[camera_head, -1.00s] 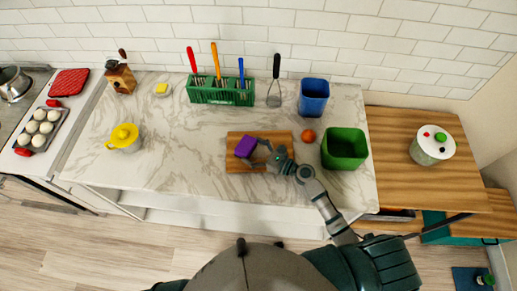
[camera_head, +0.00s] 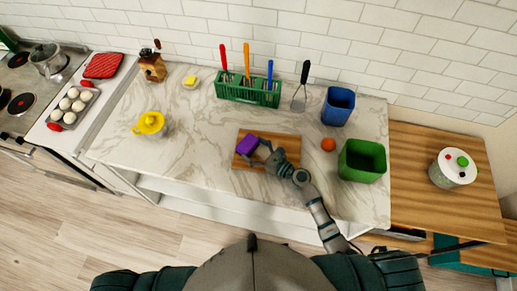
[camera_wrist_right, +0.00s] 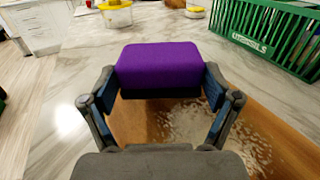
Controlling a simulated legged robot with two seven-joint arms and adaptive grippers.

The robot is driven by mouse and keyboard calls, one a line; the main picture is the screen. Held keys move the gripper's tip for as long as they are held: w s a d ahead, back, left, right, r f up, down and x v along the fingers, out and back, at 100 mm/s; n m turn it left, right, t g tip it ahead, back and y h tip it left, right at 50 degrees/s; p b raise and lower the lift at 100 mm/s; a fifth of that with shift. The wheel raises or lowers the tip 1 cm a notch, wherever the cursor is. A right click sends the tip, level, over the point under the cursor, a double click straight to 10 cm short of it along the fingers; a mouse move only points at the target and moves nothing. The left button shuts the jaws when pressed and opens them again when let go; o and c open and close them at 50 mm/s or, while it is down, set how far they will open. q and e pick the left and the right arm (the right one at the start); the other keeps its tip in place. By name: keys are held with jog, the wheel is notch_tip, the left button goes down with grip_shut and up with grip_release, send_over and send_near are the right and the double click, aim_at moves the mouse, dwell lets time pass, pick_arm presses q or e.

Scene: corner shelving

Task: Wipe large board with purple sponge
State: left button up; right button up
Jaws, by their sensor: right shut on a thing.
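The purple sponge (camera_head: 247,145) is held over the left part of the large wooden board (camera_head: 286,143) on the marble counter. My right gripper (camera_head: 257,151) is shut on the sponge, with a finger at each side; this shows clearly in the wrist view, where the sponge (camera_wrist_right: 160,63) sits between the fingers. The board (camera_wrist_right: 275,130) has whitish speckled patches on its surface in the wrist view. Whether the sponge's underside touches the board is hidden. My left gripper is out of view.
A green utensil holder (camera_head: 247,91) stands at the back.

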jog(key=shift+w+d+r, duration=0.1)
jog(key=shift+w+d, duration=0.15)
jog(key=shift+w, duration=0.5)
jog(key=shift+s+d+r, duration=0.1)
jog(key=shift+s+d, duration=0.25)
jog(key=shift+d, duration=1.35)
jog(key=shift+s+d+r, duration=0.15)
jog(key=shift+s+d, duration=0.25)
jog(key=shift+d, duration=1.35)
jog(key=shift+s+d+r, duration=0.1)
jog(key=shift+s+d, duration=0.25)
jog(key=shift+d, duration=1.35)
jog(key=shift+r, duration=0.1)
notch_tip(320, 180, up, 6)
jog(key=p, duration=0.5)
jog(key=shift+p, duration=0.4)
notch_tip(320, 180, up, 3)
jog(key=shift+f+p, duration=0.1)
jog(key=shift+p, duration=1.05)
